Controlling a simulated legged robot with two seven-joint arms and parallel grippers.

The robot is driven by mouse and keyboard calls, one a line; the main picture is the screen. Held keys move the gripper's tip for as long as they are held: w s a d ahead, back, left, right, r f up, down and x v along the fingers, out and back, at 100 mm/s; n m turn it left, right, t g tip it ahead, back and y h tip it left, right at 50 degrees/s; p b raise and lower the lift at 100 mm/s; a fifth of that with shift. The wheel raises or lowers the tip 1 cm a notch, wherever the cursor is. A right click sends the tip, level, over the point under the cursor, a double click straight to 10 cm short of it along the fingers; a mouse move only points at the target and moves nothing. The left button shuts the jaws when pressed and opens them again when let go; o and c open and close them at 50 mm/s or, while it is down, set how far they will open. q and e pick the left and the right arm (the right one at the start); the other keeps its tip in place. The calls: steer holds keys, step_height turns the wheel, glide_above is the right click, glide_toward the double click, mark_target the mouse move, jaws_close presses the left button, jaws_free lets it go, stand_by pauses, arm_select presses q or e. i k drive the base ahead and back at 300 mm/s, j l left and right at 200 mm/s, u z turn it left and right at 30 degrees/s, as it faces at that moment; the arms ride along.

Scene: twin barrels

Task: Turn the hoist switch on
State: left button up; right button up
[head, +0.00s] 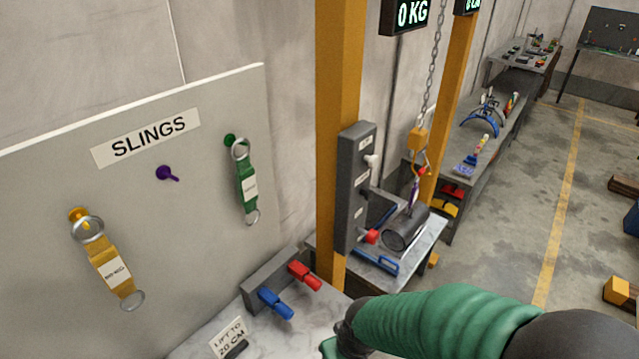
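A tall dark grey control box (354,190) is fixed to the yellow post. It has small white labels, too small to read, a white knob (371,161) in its upper part and a red knob (372,236) near its lower end. I cannot tell from the labels which one is the hoist switch, or whether it is on. My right arm, in a green sleeve, comes in from the lower right. My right gripper (338,342) is at the bottom edge, mostly cut off, below the control box and apart from it. My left gripper is not in view.
A grey block with a blue handle (275,303) and a red handle (304,275) stands at the lower middle. Slings hang on the board (60,180) at left. A grey cylinder (406,228) sits under the hoist chain (432,70). A display (405,14) reads 0 KG.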

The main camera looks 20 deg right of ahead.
mark_target(373, 237)
steer(key=k+z, duration=0.15)
steer(key=z, duration=1)
steer(key=i+l, duration=0.3)
steer(key=i, duration=0.25)
steer(key=i+l+u, duration=0.15)
steer(key=i+l, duration=0.2)
steer(key=i, duration=0.15)
